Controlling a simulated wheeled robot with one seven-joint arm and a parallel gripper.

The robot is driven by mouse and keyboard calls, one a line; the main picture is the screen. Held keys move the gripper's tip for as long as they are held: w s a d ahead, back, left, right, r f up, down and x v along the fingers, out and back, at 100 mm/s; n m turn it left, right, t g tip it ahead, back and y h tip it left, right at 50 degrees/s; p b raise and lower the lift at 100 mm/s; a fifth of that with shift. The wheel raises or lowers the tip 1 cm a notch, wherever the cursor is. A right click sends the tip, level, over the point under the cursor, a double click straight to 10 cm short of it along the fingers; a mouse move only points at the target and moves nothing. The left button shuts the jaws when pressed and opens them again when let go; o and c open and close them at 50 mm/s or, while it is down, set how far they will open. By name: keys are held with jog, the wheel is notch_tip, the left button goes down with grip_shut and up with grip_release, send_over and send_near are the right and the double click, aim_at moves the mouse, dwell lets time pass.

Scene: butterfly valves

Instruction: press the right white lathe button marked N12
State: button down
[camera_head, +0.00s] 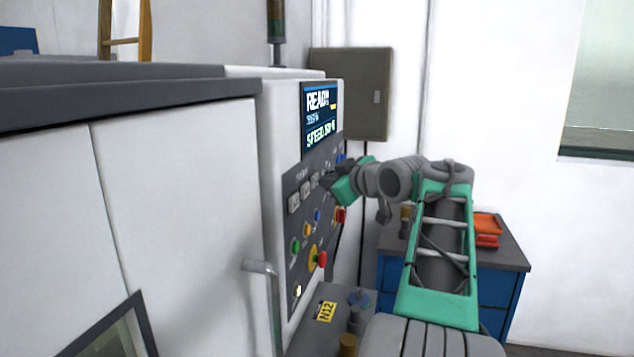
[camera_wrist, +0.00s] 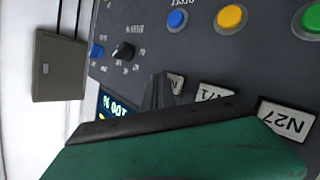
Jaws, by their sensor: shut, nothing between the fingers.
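The lathe's control panel (camera_head: 300,238) carries a row of white buttons under the screen. The left white button (camera_head: 294,203) and middle white button (camera_head: 306,191) show clear of my gripper. The right white button (camera_head: 315,181) is just left of my gripper's tip. In the wrist view, the right white button (camera_wrist: 176,82) is partly hidden by the fingers; only the start of its marking shows. The middle one (camera_wrist: 214,92) and the N27 one (camera_wrist: 286,118) lie farther right. My gripper (camera_head: 328,182) is shut and empty, close to the panel; contact cannot be told.
Blue, yellow and green buttons sit below the white row, with a red emergency knob (camera_head: 321,258). A black rotary knob (camera_wrist: 123,51) is beside the fingers. A yellow N12 plate (camera_head: 326,311) is on the lathe's lower ledge. A blue cabinet (camera_head: 497,285) stands behind my arm.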

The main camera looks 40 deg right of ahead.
jog(key=shift+w+a, duration=0.15)
jog(key=shift+a, duration=0.05)
dwell(0.5)
jog(key=shift+s+d, duration=0.55)
jog(key=shift+s, duration=0.1)
jog(key=s+d, duration=0.1)
jog(key=s, duration=0.1)
jog(key=s+d, duration=0.2)
jog(key=shift+p, duration=0.4)
dwell(0.8)
